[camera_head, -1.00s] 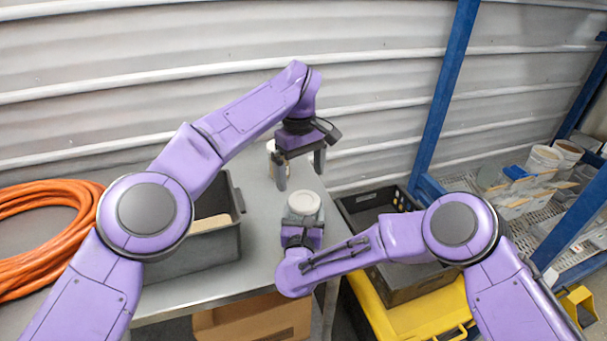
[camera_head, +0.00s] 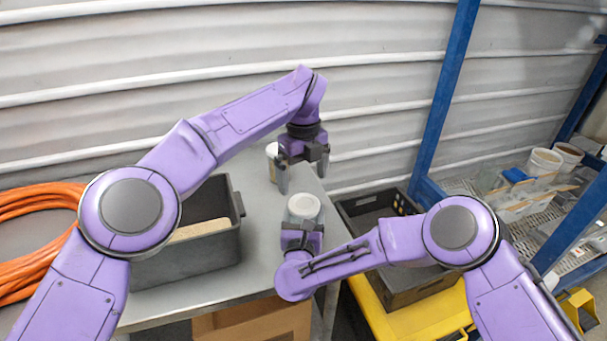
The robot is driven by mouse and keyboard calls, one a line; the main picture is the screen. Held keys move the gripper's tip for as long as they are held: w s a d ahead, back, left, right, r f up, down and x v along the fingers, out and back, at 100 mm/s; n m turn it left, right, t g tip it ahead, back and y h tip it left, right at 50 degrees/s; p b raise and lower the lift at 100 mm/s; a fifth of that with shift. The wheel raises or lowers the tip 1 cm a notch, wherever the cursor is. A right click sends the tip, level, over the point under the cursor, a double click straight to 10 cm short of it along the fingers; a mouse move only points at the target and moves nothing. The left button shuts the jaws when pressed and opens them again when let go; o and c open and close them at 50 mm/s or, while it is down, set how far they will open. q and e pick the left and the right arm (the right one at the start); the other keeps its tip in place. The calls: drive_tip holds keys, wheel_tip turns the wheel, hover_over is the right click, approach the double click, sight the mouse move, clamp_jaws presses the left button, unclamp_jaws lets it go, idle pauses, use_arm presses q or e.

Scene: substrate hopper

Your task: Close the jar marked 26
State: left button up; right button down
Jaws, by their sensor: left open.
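A jar with a round, pale top (camera_head: 304,207) is near the right edge of the grey table, at the end of my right gripper (camera_head: 303,228). The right fingers are mostly hidden, so their grip on it is unclear. My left gripper (camera_head: 302,181) points down, open, above and behind this jar, with nothing visible between its fingers. A second white container (camera_head: 272,158) stands farther back, partly hidden by the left gripper. No number 26 is readable on either one. I cannot tell whether the pale top is a seated lid.
A dark grey bin (camera_head: 190,257) stands on the table (camera_head: 255,262) at left, beside a coiled orange hose (camera_head: 35,240). A black crate (camera_head: 405,290) sits on something yellow right of the table. A blue-framed rack (camera_head: 447,85) with tubs is farther right.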

sight(303, 204)
use_arm(q)
drive_tip(key=n, duration=0.5)
drive_tip(key=shift+n, duration=0.3)
drive_tip(key=shift+f, duration=0.15)
wheel_tip(303, 204, down, 8)
drive_tip(key=shift+r, duration=0.1)
